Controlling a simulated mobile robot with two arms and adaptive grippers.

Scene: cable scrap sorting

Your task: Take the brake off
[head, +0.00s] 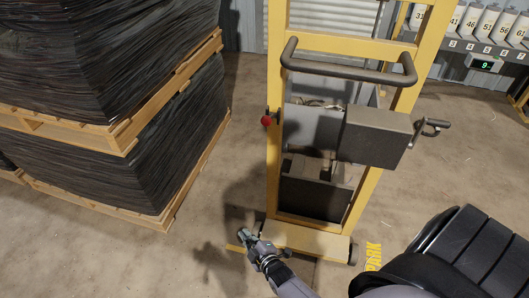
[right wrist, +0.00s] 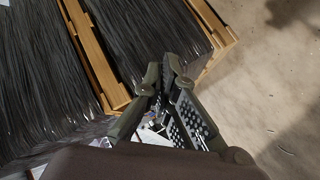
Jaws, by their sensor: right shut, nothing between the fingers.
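A yellow-framed hand lift (head: 275,70) stands upright in the middle of the head view, with a dark bar handle (head: 345,66) across its top. A red knob (head: 266,120) sticks out at the left side of its frame; I cannot tell for certain that this is the brake. A crank handle (head: 434,126) is on its right side. My right gripper (head: 246,236) is shut and empty, low beside the left end of the lift's yellow base (head: 305,240), well below the red knob. Its fingers also show in the right wrist view (right wrist: 170,75). My left gripper is out of view.
Yellow PARK lettering (head: 373,257) is on the floor right of the lift. A shelf of numbered containers (head: 490,22) and a green display (head: 485,64) are at the back right. Floor between pallets and lift is clear.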

